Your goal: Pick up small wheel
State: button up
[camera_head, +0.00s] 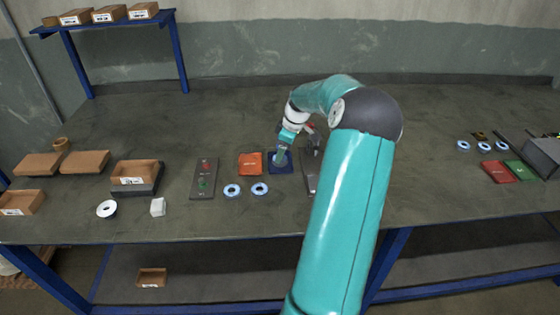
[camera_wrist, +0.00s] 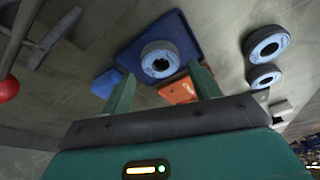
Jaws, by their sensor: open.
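One small wheel (camera_wrist: 160,59), grey with a pale blue face and dark centre hole, lies on a blue pad (camera_wrist: 190,30). My gripper (camera_wrist: 163,74) is open, with this wheel appearing between and just beyond its two green fingers; I see no contact. In the head view my gripper (camera_head: 283,153) is over the blue pad (camera_head: 272,169) and hides most of the wheel there. Two similar wheels lie on the bench in front left of the pad, one at left (camera_head: 232,190) and one at right (camera_head: 260,188). They also show in the wrist view (camera_wrist: 267,43).
An orange packet (camera_head: 250,163) lies just left of the pad, and a grey plate (camera_head: 204,180) beyond it. A grey tool with a red knob (camera_wrist: 8,88) stands close on the other side. More wheels (camera_head: 484,147) lie far right. The bench behind is clear.

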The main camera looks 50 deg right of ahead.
jog(key=x, duration=0.3)
jog(key=c, duration=0.8)
jog(key=shift+r, duration=0.15)
